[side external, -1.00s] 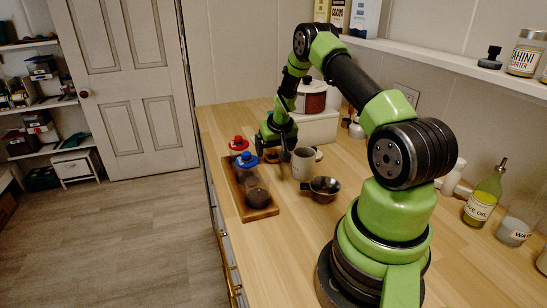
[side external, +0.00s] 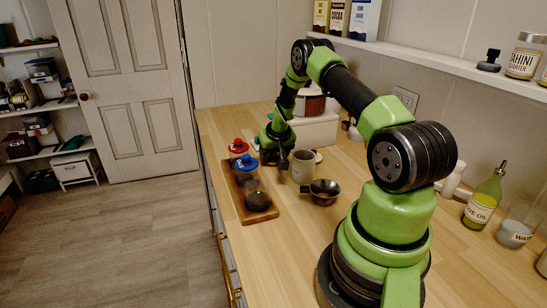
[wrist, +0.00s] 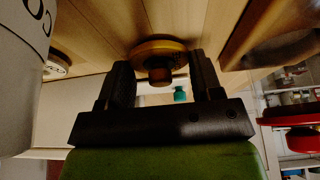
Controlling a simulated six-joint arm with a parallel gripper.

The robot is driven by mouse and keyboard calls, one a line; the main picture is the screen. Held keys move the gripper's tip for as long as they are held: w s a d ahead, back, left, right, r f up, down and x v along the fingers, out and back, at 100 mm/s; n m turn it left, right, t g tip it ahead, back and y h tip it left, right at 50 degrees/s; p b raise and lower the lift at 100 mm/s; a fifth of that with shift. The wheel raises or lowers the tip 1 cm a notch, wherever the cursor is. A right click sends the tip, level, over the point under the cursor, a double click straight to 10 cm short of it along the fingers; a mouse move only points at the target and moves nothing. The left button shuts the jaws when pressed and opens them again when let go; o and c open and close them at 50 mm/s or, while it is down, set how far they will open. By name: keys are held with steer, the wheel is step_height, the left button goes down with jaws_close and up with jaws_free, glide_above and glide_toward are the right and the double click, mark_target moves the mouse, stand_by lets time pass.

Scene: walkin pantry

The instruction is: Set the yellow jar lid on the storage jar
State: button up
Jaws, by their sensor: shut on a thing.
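My gripper (wrist: 162,62) is shut on the yellow jar lid (wrist: 172,46), whose round disc and knob show between the two black fingers in the wrist view. In the side view my gripper (side external: 275,157) is over the counter, between the wooden tray and the mug, and hides the lid. An open-looking glass jar with dark contents (side external: 257,199) stands at the near end of the tray (side external: 264,216); it looks like the storage jar. My gripper is behind it and to its right, apart from it.
A jar with a blue lid (side external: 246,161) and one with a red lid (side external: 238,146) stand farther back on the tray. A mug (side external: 303,167) is close to my gripper's right. A dark handled bowl (side external: 322,192) is nearer. A white box (side external: 316,131) stands behind.

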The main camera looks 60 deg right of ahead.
mark_target(270, 160)
step_height(270, 160, up, 10)
steer(key=a, duration=0.1)
steer(key=a+r+n+t+y, duration=0.1)
steer(key=a+r+n, duration=0.35)
steer(key=a, duration=0.85)
steer(key=a+r+n+y, duration=0.25)
steer(key=a+r, duration=0.25)
steer(key=a, duration=0.8)
steer(key=shift+m+h, duration=0.5)
steer(key=shift+h, duration=0.25)
steer(key=shift+s+d+f, duration=0.95)
steer(key=shift+d+f, duration=0.2)
steer(key=shift+f, duration=0.85)
steer(key=shift+s+d+f, duration=1)
steer(key=shift+d+f, duration=0.1)
steer(key=shift+f, duration=0.85)
steer(key=shift+s+d+f, duration=0.95)
steer(key=shift+d+f, duration=0.2)
steer(key=shift+f, duration=0.85)
steer(key=shift+f, duration=0.55)
